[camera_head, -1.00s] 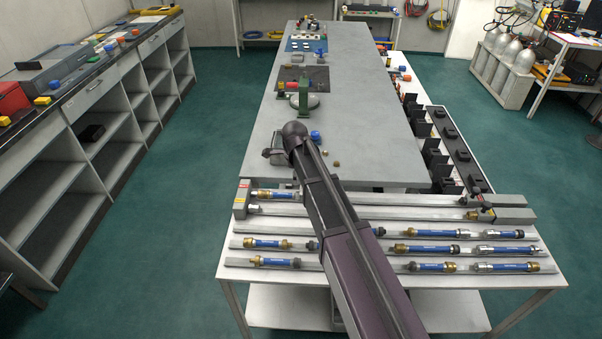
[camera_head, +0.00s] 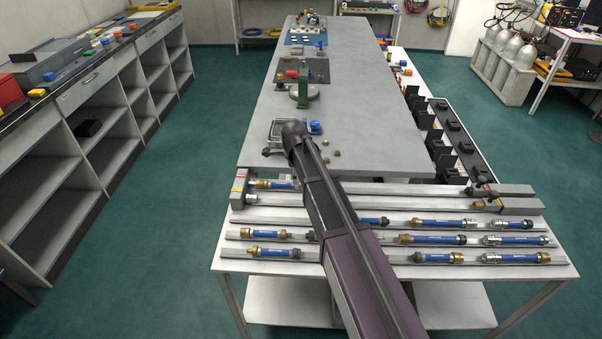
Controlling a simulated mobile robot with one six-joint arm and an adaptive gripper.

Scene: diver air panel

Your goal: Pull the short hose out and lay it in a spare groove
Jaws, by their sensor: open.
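Several blue hoses with brass or silver end fittings lie in rows of grooves on a white rack table (camera_head: 235,266). One blue hose (camera_head: 283,184) with a brass fitting lies in the back row beside a grey end block (camera_head: 239,188); my arm hides whatever is to its right. I cannot tell for sure which is the short hose. A groove stretch (camera_head: 275,217) at the left of the third row back from the front looks empty. My dark arm reaches across the rack, its round joint over the grey bench.
A long grey bench (camera_head: 350,100) stands behind the rack, with a green stand (camera_head: 302,94), a blue cap (camera_head: 315,127) and small brass pieces on it. Black holders (camera_head: 440,150) line its right side. Shelving (camera_head: 75,190) stands left across clear green floor.

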